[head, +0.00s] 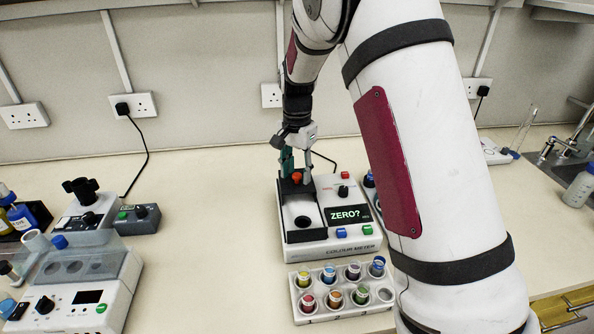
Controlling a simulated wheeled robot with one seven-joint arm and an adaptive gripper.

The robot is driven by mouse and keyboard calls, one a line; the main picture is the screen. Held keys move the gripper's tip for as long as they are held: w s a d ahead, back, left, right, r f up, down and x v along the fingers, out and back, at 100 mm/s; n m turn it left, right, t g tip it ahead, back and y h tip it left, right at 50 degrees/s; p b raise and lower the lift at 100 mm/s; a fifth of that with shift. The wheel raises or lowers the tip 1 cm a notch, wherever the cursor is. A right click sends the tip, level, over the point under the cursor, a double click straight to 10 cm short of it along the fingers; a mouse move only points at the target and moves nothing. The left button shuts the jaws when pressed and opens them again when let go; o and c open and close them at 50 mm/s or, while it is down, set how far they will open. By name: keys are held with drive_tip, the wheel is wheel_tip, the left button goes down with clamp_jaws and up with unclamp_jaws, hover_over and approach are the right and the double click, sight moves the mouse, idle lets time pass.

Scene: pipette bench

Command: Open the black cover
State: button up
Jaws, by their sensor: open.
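The colour meter (340,247) stands on the bench in the head view, its green display reading "ZERO?". The black cover (293,188) is at the back of the black-framed bay on the meter's left side, with a red knob (296,177) on it. The round dark well (303,222) in front of the cover is in plain view, uncovered. My gripper (297,172) points down over the cover, open, with one finger on each side of the red knob. Whether the fingers touch the knob cannot be told.
A white rack (343,308) of several coloured sample vials stands right in front of the meter. Another instrument (68,300) and a dark grey box (137,220) stand at left. My arm hides the bench right of the meter. Bare bench lies left of the meter.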

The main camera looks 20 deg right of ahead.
sight(297, 176)
wheel_tip(297, 176, up, 12)
idle(0.4)
idle(0.4)
drive_tip(key=s+a+r+n+t, duration=0.15)
drive_tip(key=s+r+n, duration=0.3)
drive_tip(key=s, duration=0.75)
drive_tip(key=s+r+n+t, duration=0.2)
drive_tip(key=s+r+n, duration=0.25)
drive_tip(key=s, duration=0.75)
drive_tip(key=s+f+n+t, duration=0.1)
drive_tip(key=s+f+n, duration=0.1)
drive_tip(key=s, duration=0.6)
drive_tip(key=shift+s+a+f+t, duration=0.15)
drive_tip(key=shift+a+f+t, duration=0.2)
drive_tip(key=shift+f, duration=0.15)
